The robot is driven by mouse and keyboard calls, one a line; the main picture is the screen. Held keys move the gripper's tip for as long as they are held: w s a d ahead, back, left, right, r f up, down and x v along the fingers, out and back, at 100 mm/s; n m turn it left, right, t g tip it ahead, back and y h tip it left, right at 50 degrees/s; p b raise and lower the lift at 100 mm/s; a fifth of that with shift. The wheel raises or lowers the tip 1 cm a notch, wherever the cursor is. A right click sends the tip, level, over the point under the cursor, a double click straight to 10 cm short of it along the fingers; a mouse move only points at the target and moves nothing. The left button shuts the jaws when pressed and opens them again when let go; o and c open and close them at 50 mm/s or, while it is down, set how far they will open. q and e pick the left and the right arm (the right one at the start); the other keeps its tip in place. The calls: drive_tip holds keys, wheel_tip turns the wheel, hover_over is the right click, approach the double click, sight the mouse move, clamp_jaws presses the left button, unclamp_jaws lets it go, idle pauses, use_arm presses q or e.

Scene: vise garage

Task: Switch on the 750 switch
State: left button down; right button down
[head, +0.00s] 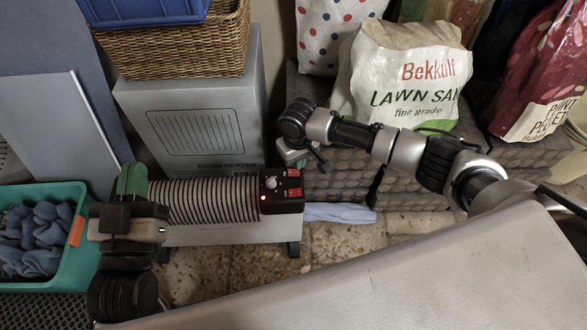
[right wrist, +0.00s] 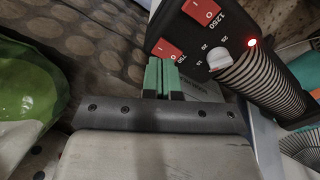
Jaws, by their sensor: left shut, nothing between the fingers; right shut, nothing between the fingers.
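The heater's dark control panel (head: 282,204) carries two red rocker switches, a pale knob (right wrist: 219,58) and a lit red lamp (right wrist: 252,42). The 750 switch (right wrist: 167,50) is the lower-left rocker in the right wrist view; in the head view it is the upper one (head: 293,173). The 1250 switch (right wrist: 200,10) sits beside it. I cannot tell the 750 rocker's tilt. My right gripper (right wrist: 162,66) is shut and empty, its green fingertips close below the 750 switch; contact is unclear. My left gripper (head: 132,180) is shut and empty at the heater's left end.
A room heater box (head: 205,120) with a wicker basket (head: 180,50) on it stands behind the heater. A lawn sand bag (head: 405,75) sits on stacked dark pavers at the right. A teal crate (head: 72,262) of blue cloths is at the left. Tiled floor (head: 335,245) shows in front.

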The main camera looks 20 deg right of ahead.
sight(297, 173)
drive_tip(key=shift+r+p, duration=0.5)
drive_tip(key=shift+p, duration=0.05)
drive_tip(key=shift+r+p, duration=0.4)
drive_tip(key=shift+p, duration=0.15)
drive_tip(key=shift+r+p, duration=0.45)
drive_tip(key=shift+p, duration=0.05)
use_arm(q)
drive_tip(key=s+a+f+g+y, duration=0.1)
drive_tip(key=s+f+g, duration=0.1)
drive_tip(key=f+g, duration=0.3)
drive_tip(key=s+a+f+g+y+p, duration=0.1)
drive_tip(key=s+a+f+g+y, duration=0.1)
drive_tip(key=f+g, duration=0.4)
drive_tip(key=shift+s+a+f+g+y, duration=0.3)
drive_tip(key=shift+s+f, duration=0.15)
drive_tip(key=shift+s, duration=0.15)
use_arm(e)
drive_tip(key=shift+r, duration=0.35)
